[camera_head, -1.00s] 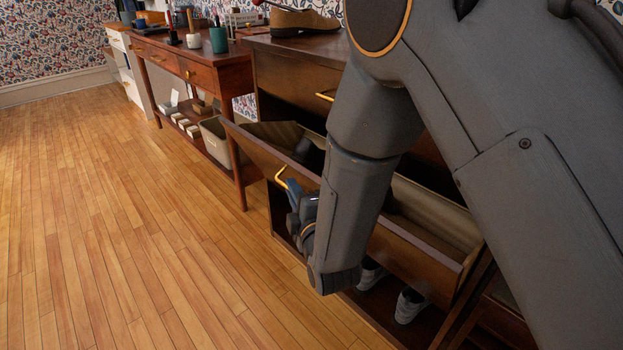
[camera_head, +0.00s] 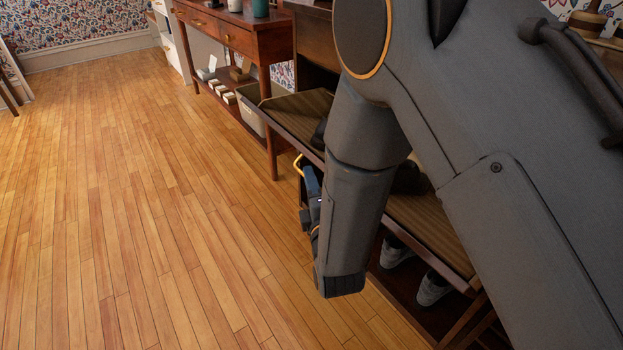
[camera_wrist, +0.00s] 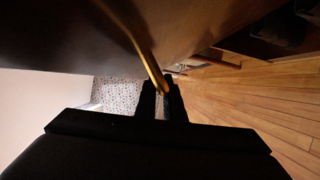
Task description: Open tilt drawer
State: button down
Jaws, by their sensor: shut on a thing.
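The tilt drawer (camera_head: 283,124) of the dark wooden shoe cabinet leans far out from the cabinet, with its ribbed inside (camera_head: 304,109) facing up. Dark shoes (camera_head: 408,178) lie in it, partly hidden behind my arm. Its brass handle (camera_head: 297,166) is on the front face, which is turned down toward the floor. My gripper (camera_head: 309,188) is at the handle, mostly hidden by my own wrist. In the wrist view my gripper (camera_wrist: 161,103) is shut on the handle bar (camera_wrist: 150,66), below the dark drawer front (camera_wrist: 70,35).
A red-brown side table (camera_head: 238,38) with several small things stands left of the cabinet, a beige bin (camera_head: 252,110) under it. Pale shoes (camera_head: 432,290) stand on the cabinet's lower shelf. The wooden floor (camera_head: 120,200) at left is clear.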

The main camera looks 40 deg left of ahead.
jog(key=c, duration=2.2)
grip_release()
jog(key=shift+w, duration=0.1)
jog(key=shift+o, duration=0.2)
jog(key=p+v, duration=0.1)
jog(key=v, duration=0.7)
jog(key=shift+a, duration=0.15)
jog(key=p+v, duration=0.2)
jog(key=v, duration=0.7)
jog(key=shift+f, duration=0.1)
